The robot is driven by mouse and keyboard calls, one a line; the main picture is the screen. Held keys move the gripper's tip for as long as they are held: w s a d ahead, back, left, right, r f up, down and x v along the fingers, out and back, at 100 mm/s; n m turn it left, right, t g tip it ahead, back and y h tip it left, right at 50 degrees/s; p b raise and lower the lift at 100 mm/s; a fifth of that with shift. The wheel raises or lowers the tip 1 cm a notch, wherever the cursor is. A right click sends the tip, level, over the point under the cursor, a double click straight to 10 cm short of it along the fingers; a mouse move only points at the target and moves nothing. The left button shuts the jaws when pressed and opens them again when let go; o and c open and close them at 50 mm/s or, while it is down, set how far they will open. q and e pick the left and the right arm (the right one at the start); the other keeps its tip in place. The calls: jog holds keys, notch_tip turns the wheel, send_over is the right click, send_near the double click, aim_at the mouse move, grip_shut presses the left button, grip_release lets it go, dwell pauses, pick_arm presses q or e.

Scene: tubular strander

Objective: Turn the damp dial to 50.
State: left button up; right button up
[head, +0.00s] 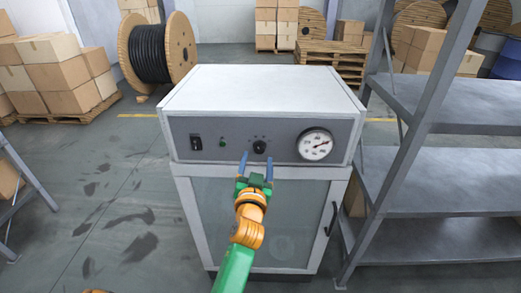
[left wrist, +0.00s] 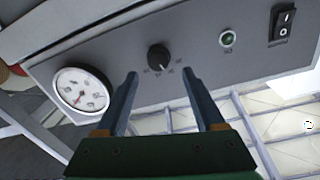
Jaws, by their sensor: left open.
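The dial is a small black knob (head: 259,147) in the middle of the cabinet's grey front panel (head: 285,131), with small marks around it. It also shows in the left wrist view (left wrist: 158,57), upside down there, beyond the fingertips and between their lines. My left gripper (head: 257,156) is open, its two blue-grey fingers pointing at the panel on either side of the knob's line. In the left wrist view the gripper (left wrist: 160,76) looks empty and apart from the knob. The knob's exact setting is too small to read.
On the panel are a round white gauge (head: 315,145) right of the knob, a small green lamp (head: 222,142) and a black rocker switch (head: 196,142) to its left. A grey metal shelf (head: 440,105) stands close on the right. Floor on the left is mostly clear.

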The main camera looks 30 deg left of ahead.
aim_at(259, 150)
pick_arm(q)
jog(key=x, duration=0.4)
jog(key=shift+w+f, duration=0.15)
jog(key=shift+w, duration=0.05)
jog(key=shift+c, duration=0.8)
grip_shut()
